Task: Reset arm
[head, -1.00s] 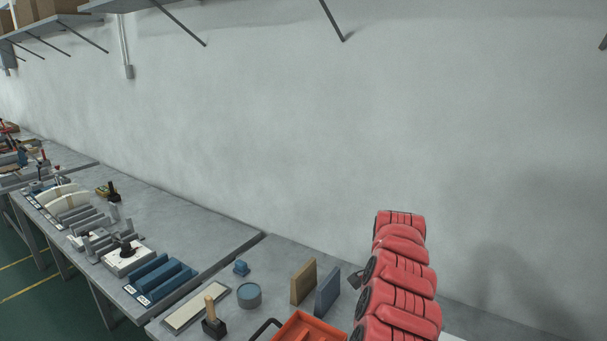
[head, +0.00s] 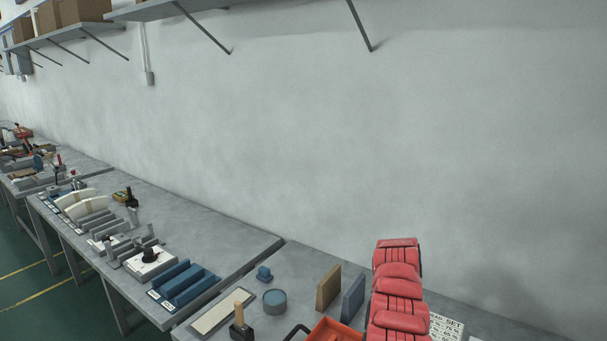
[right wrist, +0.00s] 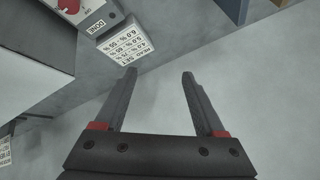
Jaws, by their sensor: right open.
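My right gripper (right wrist: 158,76) shows in the right wrist view. Its two dark fingers with red bases are spread apart, and nothing is between them. Grey surface shows behind the fingers. A white printed card (right wrist: 132,38) lies beyond the left fingertip, apart from it; it also shows in the head view (head: 446,326). In the head view my red, segmented right arm rises at the lower right, and its gripper is hidden there. My left gripper is in neither view.
A grey bench (head: 240,278) carries a tan block (head: 328,288), a blue-grey block (head: 353,298), a blue round tin (head: 275,302), a mallet (head: 240,328) and an orange tray (head: 335,331). A wall shelf (head: 165,10) hangs above. A label reading DONE (right wrist: 96,27) shows near the card.

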